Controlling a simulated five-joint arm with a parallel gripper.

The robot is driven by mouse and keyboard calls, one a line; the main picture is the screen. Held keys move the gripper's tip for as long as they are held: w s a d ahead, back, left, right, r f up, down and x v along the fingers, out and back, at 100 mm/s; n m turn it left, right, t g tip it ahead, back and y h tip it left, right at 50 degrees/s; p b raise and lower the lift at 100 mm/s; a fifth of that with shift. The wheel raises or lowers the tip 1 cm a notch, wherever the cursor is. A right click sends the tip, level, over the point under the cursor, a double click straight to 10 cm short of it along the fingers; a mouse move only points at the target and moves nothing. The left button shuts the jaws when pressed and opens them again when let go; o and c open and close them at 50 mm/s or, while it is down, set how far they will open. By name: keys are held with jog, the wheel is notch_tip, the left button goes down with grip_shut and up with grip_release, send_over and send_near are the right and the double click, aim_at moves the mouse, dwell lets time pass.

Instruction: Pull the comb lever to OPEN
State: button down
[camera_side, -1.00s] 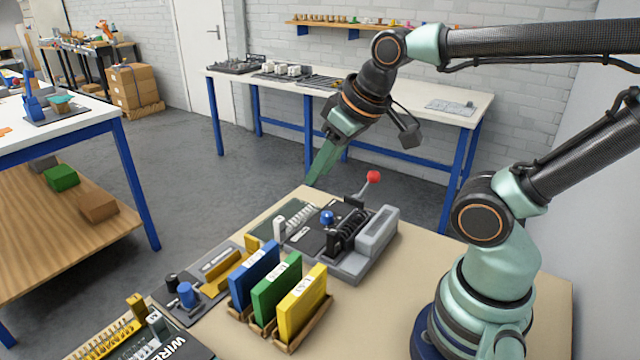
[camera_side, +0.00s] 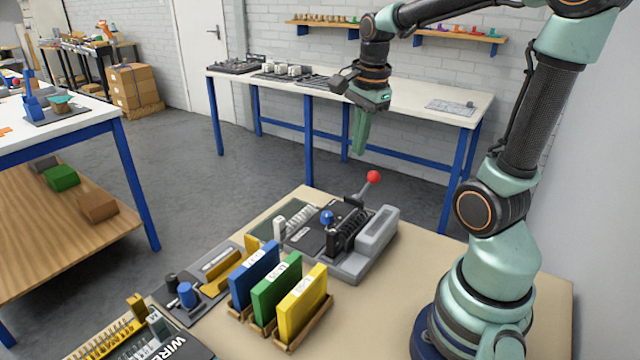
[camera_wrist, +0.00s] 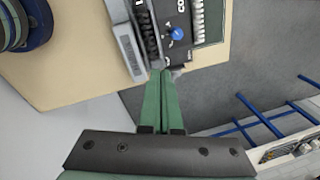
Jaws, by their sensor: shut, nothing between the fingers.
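The comb machine (camera_side: 345,240) stands on the tan table, a grey and black device with a blue knob (camera_side: 327,217) on its top. Its lever ends in a red ball (camera_side: 373,177) and leans up and to the right at the machine's far side. My gripper (camera_side: 360,152) is shut and empty, pointing down, above and a little left of the red ball in the side view, apart from it. In the wrist view my shut fingers (camera_wrist: 161,75) reach toward the machine's end and hide the lever ball. The machine's blue knob (camera_wrist: 176,33) shows past them.
Blue, green and yellow binders (camera_side: 277,295) stand in a wooden rack in front of the machine. A wire tray (camera_side: 140,335) lies at the front left. A white bench (camera_side: 420,95) stands behind, across open floor. The table right of the machine is clear.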

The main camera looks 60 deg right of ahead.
jog(key=s+d+f+m+g, duration=0.1)
jog(key=s+d+f+m, duration=0.1)
jog(key=d+m, duration=0.4)
jog(key=s+d+f+m+g+y, duration=0.1)
jog(key=d+m, duration=0.4)
jog(key=m, duration=0.5)
jog(key=shift+s+d+f+m+y, duration=0.3)
jog(key=shift+s+d+f, duration=0.05)
jog(key=shift+s, duration=0.2)
send_over(365, 190)
jog(key=s, duration=0.5)
notch_tip(365, 190, down, 9)
jog(key=shift+w, duration=0.25)
